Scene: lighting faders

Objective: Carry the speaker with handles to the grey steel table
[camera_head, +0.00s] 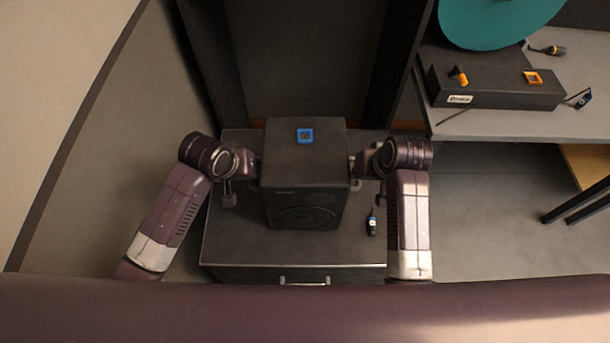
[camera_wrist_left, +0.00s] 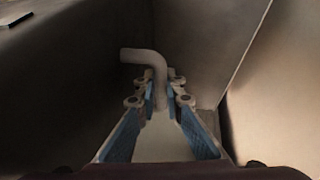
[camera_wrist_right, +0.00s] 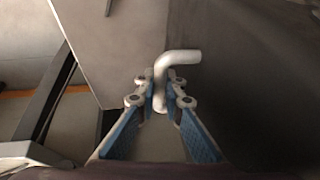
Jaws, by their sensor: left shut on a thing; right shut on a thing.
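The speaker (camera_head: 305,170) is a black box with a round driver on its near face and a blue-framed square on top. It stands upright between my two arms, over a dark cabinet top; I cannot tell whether it touches that top. My left gripper (camera_head: 255,165) is shut on the speaker's left handle, a bent grey bar (camera_wrist_left: 155,62). My right gripper (camera_head: 357,168) is shut on the right handle, a similar bent bar (camera_wrist_right: 162,70). A grey table top (camera_head: 490,124) at the upper right may be the grey steel table.
A black box (camera_head: 495,88), a teal disc (camera_head: 495,18) and small tools occupy the grey table. Dark uprights stand behind the speaker.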

